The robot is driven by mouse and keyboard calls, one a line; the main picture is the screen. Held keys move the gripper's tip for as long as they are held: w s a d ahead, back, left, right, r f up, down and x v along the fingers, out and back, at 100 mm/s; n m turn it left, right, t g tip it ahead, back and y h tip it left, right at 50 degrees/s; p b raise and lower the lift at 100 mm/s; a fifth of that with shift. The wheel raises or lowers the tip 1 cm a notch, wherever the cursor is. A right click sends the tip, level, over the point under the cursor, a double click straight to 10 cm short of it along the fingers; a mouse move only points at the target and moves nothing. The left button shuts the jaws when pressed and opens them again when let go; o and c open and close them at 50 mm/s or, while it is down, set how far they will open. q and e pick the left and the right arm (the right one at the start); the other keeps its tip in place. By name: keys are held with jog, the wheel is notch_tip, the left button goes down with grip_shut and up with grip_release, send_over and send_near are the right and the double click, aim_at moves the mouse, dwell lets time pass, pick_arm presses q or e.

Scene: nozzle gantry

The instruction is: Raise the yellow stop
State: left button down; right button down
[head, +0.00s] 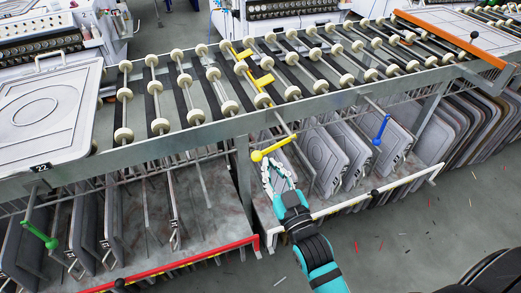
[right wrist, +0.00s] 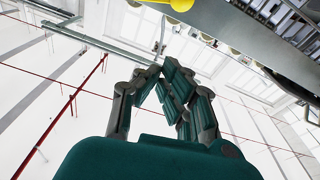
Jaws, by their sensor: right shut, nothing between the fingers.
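The yellow stop (head: 262,80) lies among the rollers of the conveyor, a slim yellow bar with short cross pieces. A yellow lever (head: 272,149) with a round knob sticks out from the conveyor's front side, on a rod that runs back under the rollers. My right gripper (head: 268,168) is shut and empty just below the lever, close to it; I cannot tell whether they touch. In the right wrist view, the shut fingers (right wrist: 168,75) point upward, and the yellow knob (right wrist: 180,4) shows at the top edge, apart from them. My left gripper is not in view.
A blue lever (head: 381,129) hangs to the right and a green lever (head: 38,235) at lower left. The conveyor's metal front rail (head: 190,138) runs above racks of grey panels (head: 322,160). A red-edged shelf (head: 185,268) lies below.

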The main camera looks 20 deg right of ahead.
jog(key=r+p, duration=0.1)
jog(key=r, duration=0.1)
send_over(259, 159)
jog(key=shift+w+a+f, duration=0.2)
jog(key=shift+w, duration=0.25)
jog(key=f, duration=0.3)
jog(key=shift+s+d, duration=0.1)
jog(key=shift+s, duration=0.15)
jog(key=shift+s+d+f, duration=0.1)
jog(key=shift+s+f, duration=0.1)
jog(key=shift+f, duration=0.4)
jog(key=shift+f, duration=0.15)
